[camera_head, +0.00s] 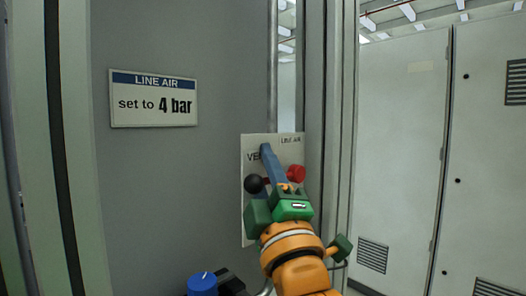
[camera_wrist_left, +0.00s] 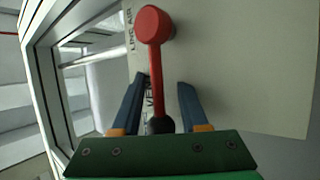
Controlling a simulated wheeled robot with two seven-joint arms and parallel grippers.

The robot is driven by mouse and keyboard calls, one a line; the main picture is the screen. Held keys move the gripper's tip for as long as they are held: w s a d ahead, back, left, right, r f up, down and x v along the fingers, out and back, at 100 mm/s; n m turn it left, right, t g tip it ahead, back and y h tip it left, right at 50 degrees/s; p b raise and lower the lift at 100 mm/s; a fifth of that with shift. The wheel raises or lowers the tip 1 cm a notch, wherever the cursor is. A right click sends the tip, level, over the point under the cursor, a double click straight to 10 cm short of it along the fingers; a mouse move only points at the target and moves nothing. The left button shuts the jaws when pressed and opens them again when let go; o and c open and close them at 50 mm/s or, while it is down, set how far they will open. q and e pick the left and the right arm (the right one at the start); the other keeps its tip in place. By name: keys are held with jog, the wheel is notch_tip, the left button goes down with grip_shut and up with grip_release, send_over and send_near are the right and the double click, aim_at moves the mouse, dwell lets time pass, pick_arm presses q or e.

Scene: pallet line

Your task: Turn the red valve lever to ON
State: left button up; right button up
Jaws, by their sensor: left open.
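The red valve lever (camera_head: 296,173) is on a pale panel (camera_head: 290,148) labelled LINE AIR, with VENT lettering partly hidden at left. In the head view its black ball end (camera_head: 253,184) points left, on the VENT side. The left wrist view shows its red hub (camera_wrist_left: 153,25), a red bar and the dark ball (camera_wrist_left: 160,125). My left gripper (camera_head: 268,155) is at the panel, its blue fingers open. In the wrist view the fingers (camera_wrist_left: 163,82) lie on either side of the bar, with visible gaps and the ball between them nearer the palm. My right gripper is not in view.
A sign (camera_head: 153,99) reading "LINE AIR set to 4 bar" is on the grey wall left of the panel. A blue cap (camera_head: 202,283) stands at the bottom. Metal posts (camera_head: 340,100) rise just right of the panel, with pale cabinets (camera_head: 400,140) beyond.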

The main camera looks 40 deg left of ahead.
pick_arm(q)
jog(key=shift+w+f, duration=0.1)
jog(key=shift+w, duration=0.15)
jog(key=shift+s+d, duration=0.15)
grip_shut()
dwell(1.0)
